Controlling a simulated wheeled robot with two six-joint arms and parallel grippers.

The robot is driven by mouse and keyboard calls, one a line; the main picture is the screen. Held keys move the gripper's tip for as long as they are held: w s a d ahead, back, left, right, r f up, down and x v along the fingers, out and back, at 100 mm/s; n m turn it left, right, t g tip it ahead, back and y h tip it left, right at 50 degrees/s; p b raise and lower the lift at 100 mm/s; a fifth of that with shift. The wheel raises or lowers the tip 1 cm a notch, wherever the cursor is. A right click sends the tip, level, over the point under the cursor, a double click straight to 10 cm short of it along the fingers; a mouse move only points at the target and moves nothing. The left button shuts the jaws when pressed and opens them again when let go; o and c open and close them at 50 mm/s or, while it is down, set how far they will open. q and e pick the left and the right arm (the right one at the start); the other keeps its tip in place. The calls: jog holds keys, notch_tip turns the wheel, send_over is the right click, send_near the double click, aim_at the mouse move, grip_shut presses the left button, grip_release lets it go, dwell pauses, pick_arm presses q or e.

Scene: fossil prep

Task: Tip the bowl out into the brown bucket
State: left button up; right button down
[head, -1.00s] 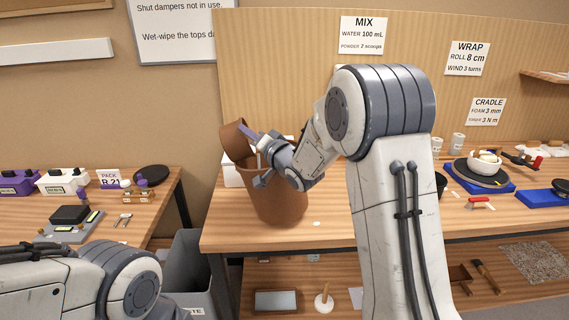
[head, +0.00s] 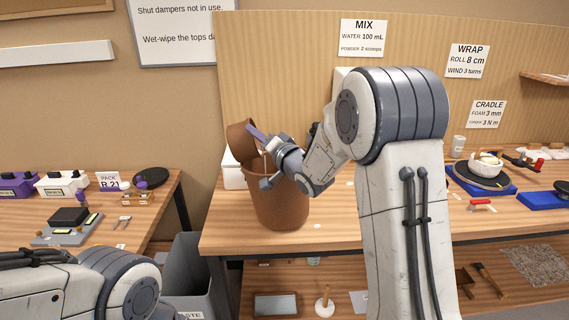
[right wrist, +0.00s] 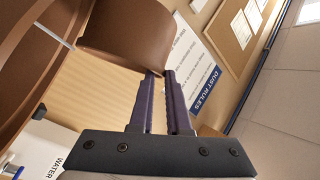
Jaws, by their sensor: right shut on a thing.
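The brown bowl (head: 239,143) is tipped steeply on its side above the left rim of the brown bucket (head: 280,207). My right gripper (head: 255,132) is shut on the bowl's edge. In the right wrist view the fingertips (right wrist: 161,74) meet the edge of the bowl (right wrist: 128,32), and part of the bucket (right wrist: 25,75) shows at the left. The bucket stands upright on the bench. The inside of the bowl and the bucket's contents are hidden. My left arm shows at the lower left, but its gripper is out of view.
A white container (head: 232,172) stands behind the bucket on the wooden bench (head: 235,238). A grey bin (head: 188,270) stands below, between the two benches. A bowl on a dark turntable (head: 482,174) is at the right. My right arm hides the bench's middle.

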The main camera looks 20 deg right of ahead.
jog(key=shift+m+t, duration=0.5)
jog(key=shift+m, duration=0.3)
jog(key=shift+s+d+r, duration=0.5)
jog(key=shift+s+d, duration=0.2)
jog(key=shift+s+d+r, duration=0.45)
jog(key=shift+s+d, duration=0.2)
jog(key=shift+d, duration=0.05)
jog(key=shift+w, duration=0.1)
jog(key=shift+w+a+r+m+t+b, duration=0.1)
jog(key=shift+w+a+m+t+b, duration=0.1)
jog(key=shift+w+m+t+b, duration=0.3)
jog(key=shift+w+a+r+m+t+b, duration=0.1)
jog(key=shift+w+a+m+b, duration=0.1)
jog(key=shift+w+b, duration=0.45)
jog(key=shift+s+f, duration=0.1)
jog(key=shift+s, duration=0.1)
jog(key=b, duration=0.1)
jog(key=d+m+t+b, duration=0.1)
jog(key=b, duration=0.1)
jog(key=shift+s+d+m+h, duration=0.15)
jog(key=shift+s+m+h, duration=0.15)
